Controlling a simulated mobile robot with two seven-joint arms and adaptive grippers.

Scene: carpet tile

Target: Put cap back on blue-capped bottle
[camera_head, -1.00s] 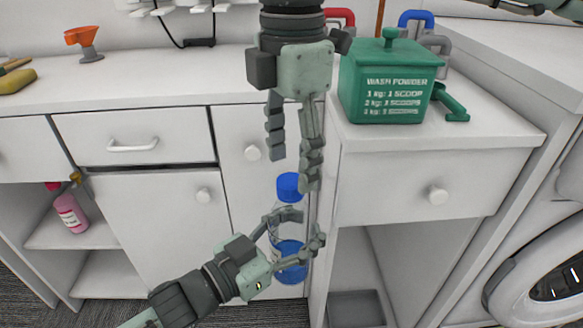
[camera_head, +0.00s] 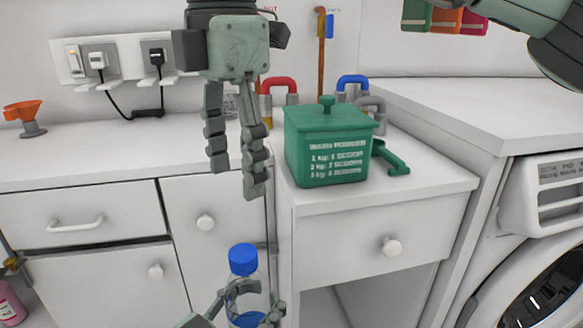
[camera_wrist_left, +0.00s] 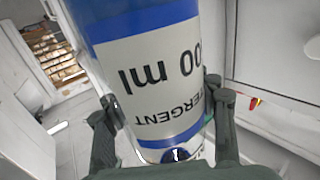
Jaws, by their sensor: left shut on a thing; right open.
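The clear bottle (camera_head: 246,300) with a blue cap (camera_head: 243,259) stands upright at the bottom middle of the head view. The cap sits on top of the bottle's neck. My left gripper (camera_head: 258,314) is shut around the bottle's body. In the left wrist view the bottle's white and blue label (camera_wrist_left: 160,80) fills the middle between the fingers, and the cap is out of view. My right gripper (camera_head: 237,180) is open and empty, pointing down above the cap with a clear gap between them.
A green wash powder box (camera_head: 327,150) and a green scoop (camera_head: 392,160) stand on the counter right of my right gripper. White cabinets with drawers (camera_head: 385,235) lie behind the bottle. An orange funnel (camera_head: 25,113) is at the far left; a washing machine (camera_head: 545,270) is at the right.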

